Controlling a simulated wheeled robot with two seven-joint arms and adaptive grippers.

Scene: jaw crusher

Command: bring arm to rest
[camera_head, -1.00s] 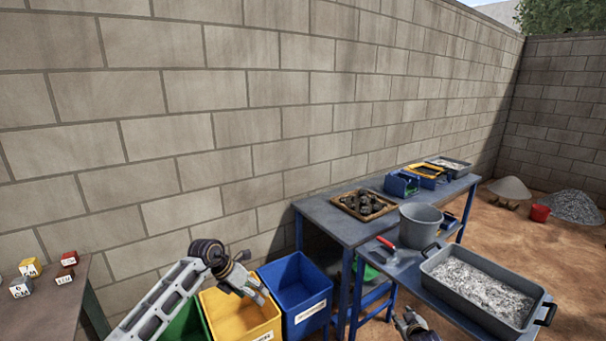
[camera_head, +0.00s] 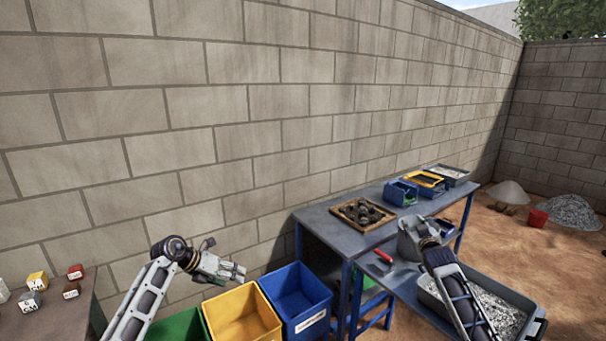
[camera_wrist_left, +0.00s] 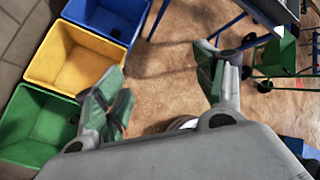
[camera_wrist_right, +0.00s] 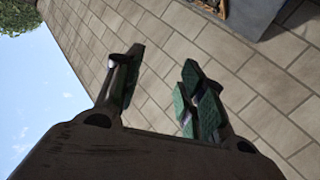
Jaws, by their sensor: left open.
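My left gripper (camera_head: 236,271) is raised on the left, above and behind the yellow bin (camera_head: 243,317) in the head view. In the left wrist view its fingers (camera_wrist_left: 163,88) are apart with nothing between them. My right gripper (camera_head: 422,230) is over the tables on the right and partly hides the grey bucket (camera_head: 405,246). In the right wrist view its fingers (camera_wrist_right: 160,88) are apart and empty, with the block wall behind them. My right forearm crosses in front of the grey tray of pale gravel (camera_head: 508,314).
A green bin (camera_head: 178,328) and a blue bin (camera_head: 297,302) flank the yellow one. A blue table (camera_head: 325,220) holds a wooden tray of dark stones (camera_head: 362,214) and small containers. Labelled cubes (camera_head: 37,281) sit on a table at left. The block wall (camera_head: 230,110) stands behind.

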